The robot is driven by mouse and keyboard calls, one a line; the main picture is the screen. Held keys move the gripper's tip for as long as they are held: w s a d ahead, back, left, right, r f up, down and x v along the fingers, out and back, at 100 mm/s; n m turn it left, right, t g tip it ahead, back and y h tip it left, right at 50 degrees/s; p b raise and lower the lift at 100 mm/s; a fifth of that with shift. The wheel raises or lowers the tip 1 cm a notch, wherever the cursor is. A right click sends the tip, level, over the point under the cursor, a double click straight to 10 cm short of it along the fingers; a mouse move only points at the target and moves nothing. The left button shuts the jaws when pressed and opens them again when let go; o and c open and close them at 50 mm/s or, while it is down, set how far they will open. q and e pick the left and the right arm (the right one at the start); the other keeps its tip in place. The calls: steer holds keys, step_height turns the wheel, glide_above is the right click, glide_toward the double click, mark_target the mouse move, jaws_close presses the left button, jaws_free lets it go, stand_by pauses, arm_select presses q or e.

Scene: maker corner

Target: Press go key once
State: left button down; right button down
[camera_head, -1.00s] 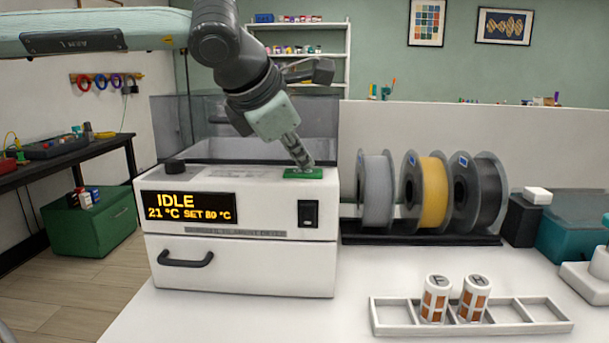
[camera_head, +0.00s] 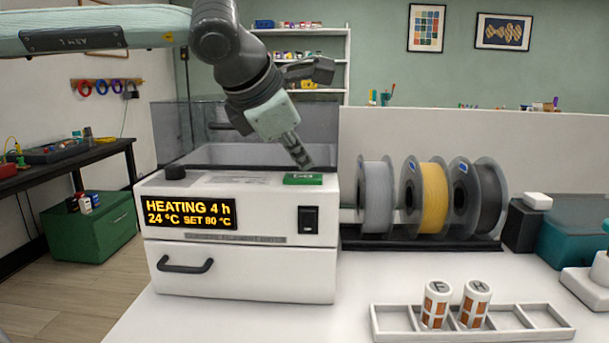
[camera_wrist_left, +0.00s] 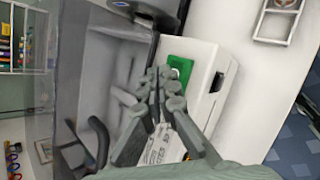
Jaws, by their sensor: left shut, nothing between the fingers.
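The go key is the green key (camera_head: 303,178) on top of the white filament dryer (camera_head: 240,267), near its right front edge. The dryer's display (camera_head: 190,213) reads "HEATING 4 h", "24 °C SET 80 °C". My left gripper (camera_head: 306,165) is shut and empty, pointing down just above the green key; a small gap seems to show between them. In the left wrist view the shut fingers (camera_wrist_left: 165,82) lie beside the green key (camera_wrist_left: 181,69) and partly cover it. My right gripper is not in view.
A white rack (camera_head: 390,320) with two labelled canisters is at the front right. The bench between is clear.

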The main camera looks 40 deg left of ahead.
mark_target(301, 178)
arm_select(q)
steer(key=shift+r, duration=0.1)
steer(key=shift+r+p, duration=1.55)
steer(key=shift+r, duration=1.35)
